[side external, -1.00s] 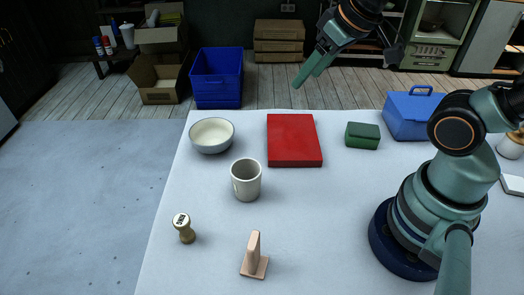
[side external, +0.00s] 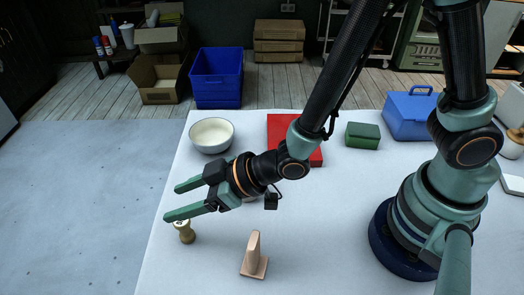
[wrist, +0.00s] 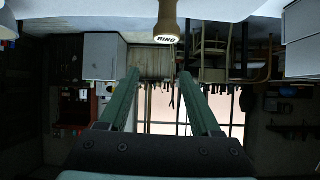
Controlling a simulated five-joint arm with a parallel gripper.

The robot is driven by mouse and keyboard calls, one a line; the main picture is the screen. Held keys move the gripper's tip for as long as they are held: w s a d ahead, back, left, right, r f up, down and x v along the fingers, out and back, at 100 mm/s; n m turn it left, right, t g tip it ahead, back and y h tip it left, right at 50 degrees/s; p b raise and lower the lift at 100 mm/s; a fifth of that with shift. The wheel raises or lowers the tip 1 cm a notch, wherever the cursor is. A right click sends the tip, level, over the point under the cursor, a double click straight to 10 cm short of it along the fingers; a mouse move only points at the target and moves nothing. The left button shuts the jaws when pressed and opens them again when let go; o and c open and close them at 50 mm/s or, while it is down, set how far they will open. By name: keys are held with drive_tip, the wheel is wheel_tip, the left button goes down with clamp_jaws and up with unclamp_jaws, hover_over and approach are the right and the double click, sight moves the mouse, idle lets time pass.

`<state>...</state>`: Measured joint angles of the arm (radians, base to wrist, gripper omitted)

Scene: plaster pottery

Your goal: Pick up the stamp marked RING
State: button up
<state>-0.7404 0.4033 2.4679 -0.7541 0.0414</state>
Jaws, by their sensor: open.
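The stamp marked RING (side external: 184,232) is a small brass-coloured stamp standing upright at the front left of the white table. In the side view its top is partly hidden by my lower finger. The wrist view shows the stamp (wrist: 167,22) upside down at the top centre, with RING readable on its pale round end. My gripper (side external: 173,202) is open and empty, its green fingers pointing left, just above and behind the stamp in the side view. In the wrist view my gripper (wrist: 159,74) has its fingers apart, with the stamp beyond their tips.
A peach tool with an upright handle (side external: 253,252) stands right of the stamp. A bowl (side external: 211,134), a red block (side external: 280,130), a green box (side external: 363,136) and a blue case (side external: 410,115) stand farther back. My wrist mostly hides the mug. The table's left edge is close to the stamp.

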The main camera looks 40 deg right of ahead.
sight(189, 222)
drive_tip(key=shift+s+a+f, duration=0.25)
drive_tip(key=shift+f, duration=3.05)
drive_tip(key=shift+w+a+f, duration=0.1)
drive_tip(key=shift+w+f, duration=0.05)
drive_tip(key=shift+f, duration=0.35)
drive_tip(key=shift+x, duration=2.25)
clamp_jaws()
